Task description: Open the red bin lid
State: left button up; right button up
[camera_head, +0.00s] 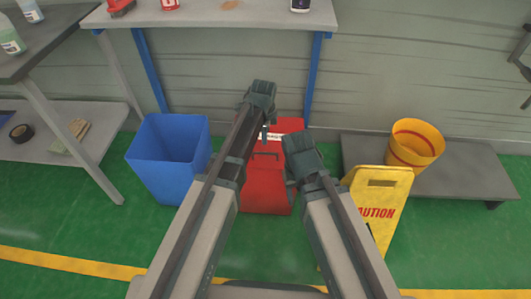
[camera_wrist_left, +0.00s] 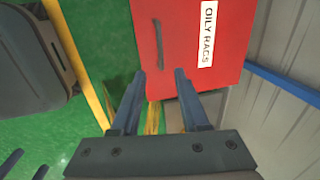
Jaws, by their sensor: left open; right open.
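The red bin (camera_head: 265,190) stands on the green floor between my two arms, and its lid looks closed. In the left wrist view the red lid (camera_wrist_left: 185,70) shows a dark bar handle (camera_wrist_left: 159,43) and a white "OILY RAGS" label (camera_wrist_left: 207,33). My left gripper (camera_head: 265,132) is open above the bin. The arms hide part of the bin.
A blue open bin (camera_head: 168,158) stands left of the red one. A yellow caution sign (camera_head: 378,205) and a yellow bucket (camera_head: 415,143) on a low grey platform (camera_head: 460,176) are at the right. A shelf (camera_head: 230,16) on blue legs overhangs behind.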

aim_at(266, 153)
pick_arm(q)
jog(key=f+b, duration=0.3)
jog(key=f, duration=0.1)
jog(key=w+f+b, duration=0.1)
jog(key=f+b, duration=0.3)
jog(key=w+f+b, duration=0.1)
jog(key=f+b, duration=0.3)
jog(key=shift+w, duration=0.2)
jog(key=shift+c, duration=0.2)
grip_shut()
dwell(0.9)
